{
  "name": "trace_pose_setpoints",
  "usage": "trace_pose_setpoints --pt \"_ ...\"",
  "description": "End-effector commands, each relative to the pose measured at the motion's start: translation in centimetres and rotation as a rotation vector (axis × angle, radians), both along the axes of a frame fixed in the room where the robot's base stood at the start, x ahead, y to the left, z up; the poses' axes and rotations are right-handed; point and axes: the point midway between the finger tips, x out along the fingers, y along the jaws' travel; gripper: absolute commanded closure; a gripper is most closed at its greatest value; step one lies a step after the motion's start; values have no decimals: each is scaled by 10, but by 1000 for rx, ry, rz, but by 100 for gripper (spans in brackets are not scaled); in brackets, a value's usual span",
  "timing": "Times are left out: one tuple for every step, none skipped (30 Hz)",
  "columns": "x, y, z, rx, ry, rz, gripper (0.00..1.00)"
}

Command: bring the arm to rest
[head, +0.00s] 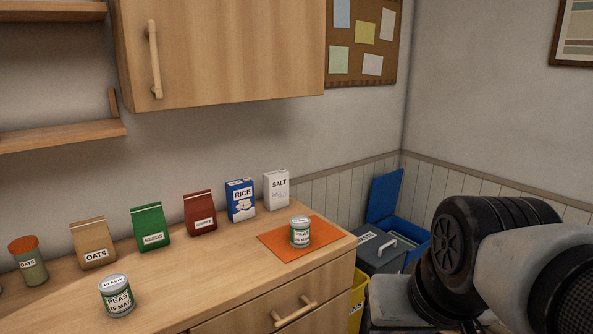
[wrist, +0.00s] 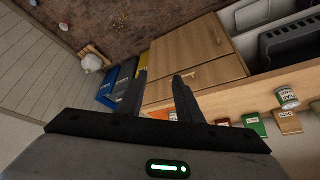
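My arm shows at the right of the head view, folded, with its end out of that picture. In the wrist view my gripper (wrist: 160,88) is open, its two dark fingers apart with nothing between them. It hangs clear of the counter (head: 210,270). One peas can (head: 300,232) stands upright on an orange mat (head: 275,246) at the counter's right end. Another peas can (head: 117,296) stands upright near the counter's front left.
Along the wall stand an oats bag (head: 94,243), a green bag (head: 150,228), a red bag (head: 201,214), a rice box (head: 240,200) and a salt box (head: 276,189). Blue (head: 384,196), grey and yellow bins stand right of the counter. A wall cupboard (head: 225,50) hangs above.

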Motion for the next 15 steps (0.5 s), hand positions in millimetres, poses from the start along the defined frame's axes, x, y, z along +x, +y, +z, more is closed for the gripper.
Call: trace_pose_setpoints --pt "-9 1 -1 -15 -14 21 68" --pt "-14 1 -2 -26 -20 34 68" --pt "-18 0 6 -35 -24 45 68" --pt "-16 0 21 -33 -20 41 68" --pt "-16 0 27 -32 -18 39 68" --pt "-16 0 35 -32 -17 39 68" --pt "-16 0 41 -31 -17 38 68" --pt "-16 0 48 -31 -17 38 68" --pt "-16 0 56 -31 -17 38 68" --pt "-16 0 64 -31 -17 37 68" --pt "-16 0 71 -31 -17 37 68" --pt "-16 0 82 -31 -17 37 68" --pt "-16 0 90 -31 -17 36 68" --pt "-16 0 99 -31 -17 36 68" --pt "-16 0 112 -30 -17 36 68"
